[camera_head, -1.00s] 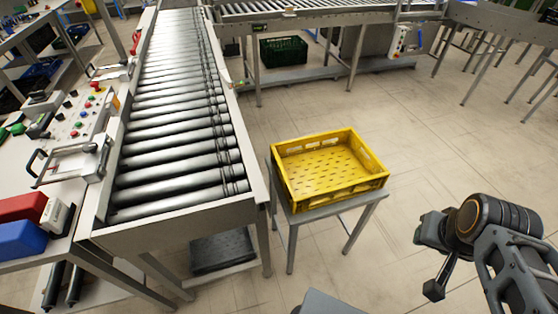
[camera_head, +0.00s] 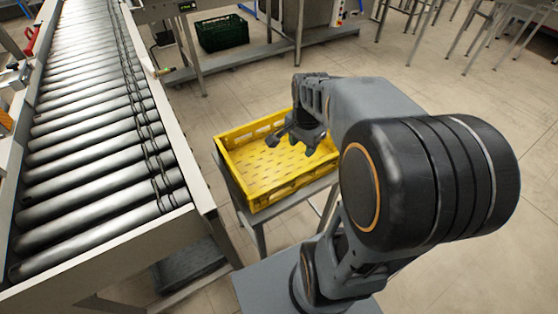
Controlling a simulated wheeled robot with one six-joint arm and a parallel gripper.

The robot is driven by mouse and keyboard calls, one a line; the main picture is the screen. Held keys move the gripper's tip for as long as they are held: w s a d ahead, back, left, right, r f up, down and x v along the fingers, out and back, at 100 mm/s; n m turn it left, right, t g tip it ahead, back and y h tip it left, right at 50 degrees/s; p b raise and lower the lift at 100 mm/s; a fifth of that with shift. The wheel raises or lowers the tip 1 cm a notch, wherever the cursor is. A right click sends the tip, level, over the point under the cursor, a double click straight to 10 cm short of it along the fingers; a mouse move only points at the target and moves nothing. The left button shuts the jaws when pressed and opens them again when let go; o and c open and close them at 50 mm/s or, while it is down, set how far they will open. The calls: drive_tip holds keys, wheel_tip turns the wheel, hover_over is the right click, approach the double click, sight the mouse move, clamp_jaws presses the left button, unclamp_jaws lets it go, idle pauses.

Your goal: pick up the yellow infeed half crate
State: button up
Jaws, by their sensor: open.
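The yellow half crate (camera_head: 232,182) is empty and shallow, with slotted walls. It stands upright on a small grey stand (camera_head: 244,212) beside the end of the roller conveyor. My gripper (camera_head: 296,140) is open and holds nothing. In the picture it overlaps the right part of the crate, at or above its inside. I cannot tell how high it is or whether it touches the crate. My arm hides the crate's right wall and part of its far right corner.
The roller conveyor (camera_head: 95,125) runs along the left, close to the crate's stand. A dark green crate (camera_head: 222,32) sits low under another conveyor at the back. A dark flat crate (camera_head: 188,272) lies under the near conveyor's end.

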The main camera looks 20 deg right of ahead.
sight(304, 175)
drive_tip(key=f+m, duration=0.1)
drive_tip(key=f, duration=0.2)
drive_tip(key=d+f+m+b, duration=0.1)
drive_tip(key=f, duration=0.3)
drive_tip(key=w+d+f+m+b, duration=0.1)
drive_tip(key=f, duration=0.2)
drive_tip(key=shift+d+f+g, duration=0.1)
drive_tip(key=shift+f+g, duration=0.2)
drive_tip(key=shift+g, duration=0.1)
drive_tip(key=shift+s+f+b, duration=0.1)
drive_tip(key=shift+f+b, duration=0.3)
drive_tip(key=shift+f, duration=2.8)
drive_tip(key=shift+c, duration=0.2)
clamp_jaws()
